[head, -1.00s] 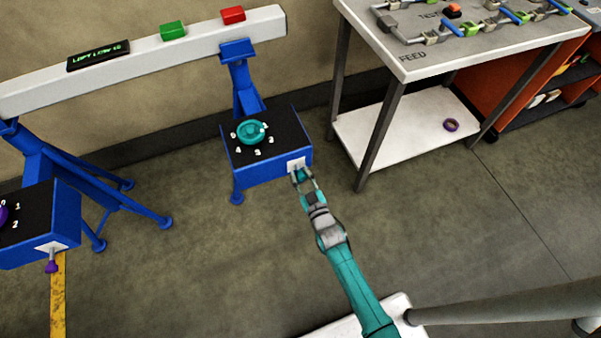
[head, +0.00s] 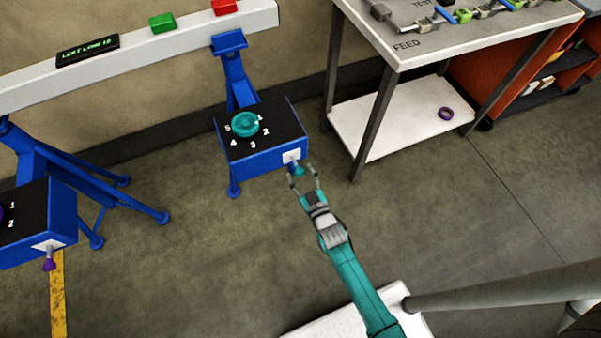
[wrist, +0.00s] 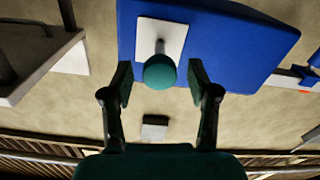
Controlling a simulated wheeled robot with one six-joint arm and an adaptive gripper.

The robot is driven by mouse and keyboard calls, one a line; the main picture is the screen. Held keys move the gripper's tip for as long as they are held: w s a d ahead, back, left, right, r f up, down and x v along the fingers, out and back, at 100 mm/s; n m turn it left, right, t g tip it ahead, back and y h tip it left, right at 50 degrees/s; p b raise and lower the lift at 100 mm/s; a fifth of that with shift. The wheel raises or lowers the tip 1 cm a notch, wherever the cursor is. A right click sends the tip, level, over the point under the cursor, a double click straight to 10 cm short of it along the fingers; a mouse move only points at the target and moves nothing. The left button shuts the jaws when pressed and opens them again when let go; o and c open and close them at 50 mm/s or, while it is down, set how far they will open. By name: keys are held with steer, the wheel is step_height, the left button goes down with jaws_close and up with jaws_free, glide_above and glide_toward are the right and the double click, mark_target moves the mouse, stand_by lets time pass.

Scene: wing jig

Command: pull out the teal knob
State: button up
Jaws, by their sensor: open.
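The teal knob (wrist: 160,72) sticks out on a short stem from a white plate (wrist: 163,38) on the front of the blue box (wrist: 215,40). In the head view the knob (head: 297,169) shows at the box's lower right front. My gripper (head: 305,177) is open just in front of it. In the wrist view the fingertips (wrist: 160,84) stand to the left and right of the knob, with a gap on each side. A teal round dial (head: 245,124) sits on the black top of the box, among white numbers.
A second blue box (head: 35,225) with a purple knob (head: 49,264) is at the far left. A white table (head: 400,55) with a lower shelf (head: 385,140) stands at the right. Blue stand legs (head: 120,200) are on the left.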

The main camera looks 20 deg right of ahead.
steer(key=s, duration=1.1)
steer(key=shift+s, duration=0.2)
steer(key=s+r+m+g, duration=0.1)
steer(key=s+r, duration=1)
steer(key=s, duration=0.2)
steer(key=s+r+m+g, duration=0.1)
steer(key=s+r+g, duration=0.1)
steer(key=s+r, duration=0.9)
steer(key=s, duration=0.3)
steer(key=shift+s, duration=0.3)
